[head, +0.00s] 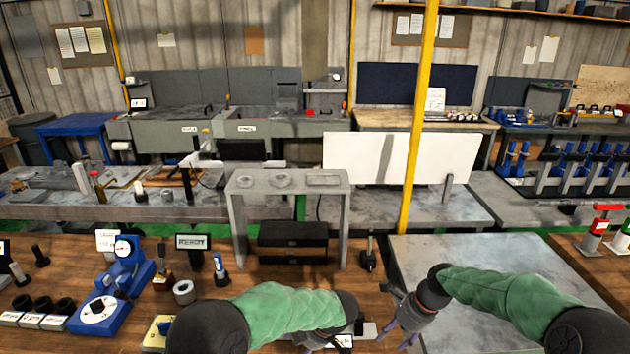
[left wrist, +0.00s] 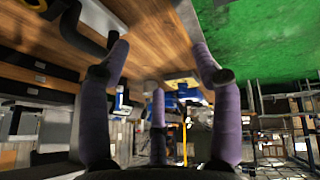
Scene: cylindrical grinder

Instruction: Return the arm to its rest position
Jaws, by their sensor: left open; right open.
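My left arm (head: 285,312) has a green sleeve and crosses the bottom of the head view from the left. Its gripper shows only in part there, at the lower edge. In the left wrist view my left gripper (left wrist: 158,62) has its purple fingers spread open, with nothing held between them. My right arm (head: 505,292), also green-sleeved, comes in from the right and is bent toward the middle.
The wooden bench holds a blue dial gauge stand (head: 116,285), a READY display (head: 193,243), a steel ring (head: 184,291) and a grey frame over black drawers (head: 293,240). A yellow post (head: 420,120) rises behind. The grey table's far part is clear.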

